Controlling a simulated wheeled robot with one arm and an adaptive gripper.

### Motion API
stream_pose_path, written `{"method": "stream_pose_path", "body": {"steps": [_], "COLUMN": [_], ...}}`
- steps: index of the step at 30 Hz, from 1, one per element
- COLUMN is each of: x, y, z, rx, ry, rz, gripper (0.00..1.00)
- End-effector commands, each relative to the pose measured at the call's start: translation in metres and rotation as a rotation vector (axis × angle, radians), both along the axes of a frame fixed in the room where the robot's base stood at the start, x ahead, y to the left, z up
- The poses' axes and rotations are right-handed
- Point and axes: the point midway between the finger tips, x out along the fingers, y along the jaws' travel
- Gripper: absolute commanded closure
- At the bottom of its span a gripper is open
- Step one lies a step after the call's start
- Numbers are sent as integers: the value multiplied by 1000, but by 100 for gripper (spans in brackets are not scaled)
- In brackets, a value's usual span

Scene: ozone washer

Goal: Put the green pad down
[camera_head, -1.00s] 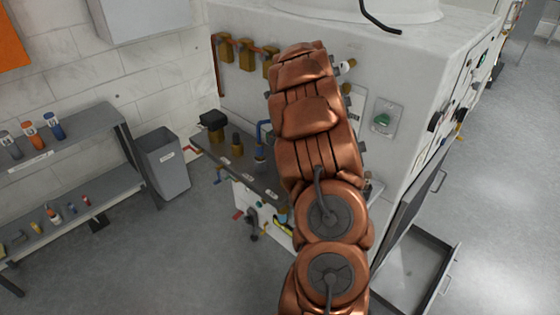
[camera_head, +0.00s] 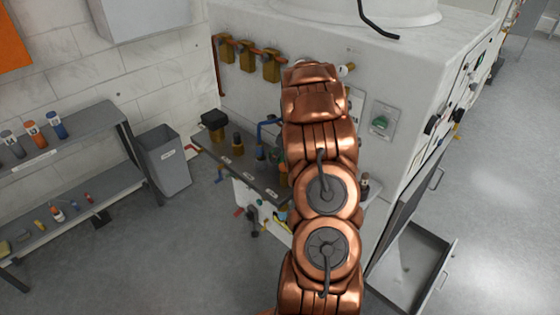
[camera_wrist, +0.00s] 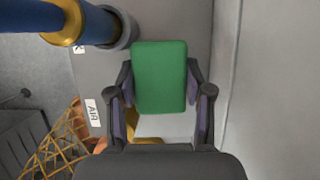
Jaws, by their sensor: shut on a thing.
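The green pad (camera_wrist: 160,76) is a flat rounded rectangle seen in the wrist view, between the two fingers of my gripper (camera_wrist: 160,100). The gripper is shut on it, with a finger at its left and right sides. In the wrist view the pad appears over a grey surface, and I cannot tell whether it touches that surface. In the head view my copper arm hides the gripper and the pad.
A blue pipe with a brass collar (camera_wrist: 72,22) is close at the upper left of the wrist view. A dark shelf (camera_head: 232,160) with fittings juts from the white machine (camera_head: 385,80). A grey bin (camera_head: 165,160) stands left. An open drawer (camera_head: 412,268) is at lower right.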

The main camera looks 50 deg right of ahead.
Motion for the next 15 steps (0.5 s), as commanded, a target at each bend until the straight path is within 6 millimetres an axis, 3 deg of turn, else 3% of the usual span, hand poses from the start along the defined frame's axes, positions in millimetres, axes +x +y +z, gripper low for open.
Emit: {"method": "stream_pose_path", "body": {"steps": [9,15], "x": [0,0], "y": [1,0], "z": [-32,-34], "rx": [4,1], "ry": [1,1], "rz": [-1,0], "gripper": [82,82]}}
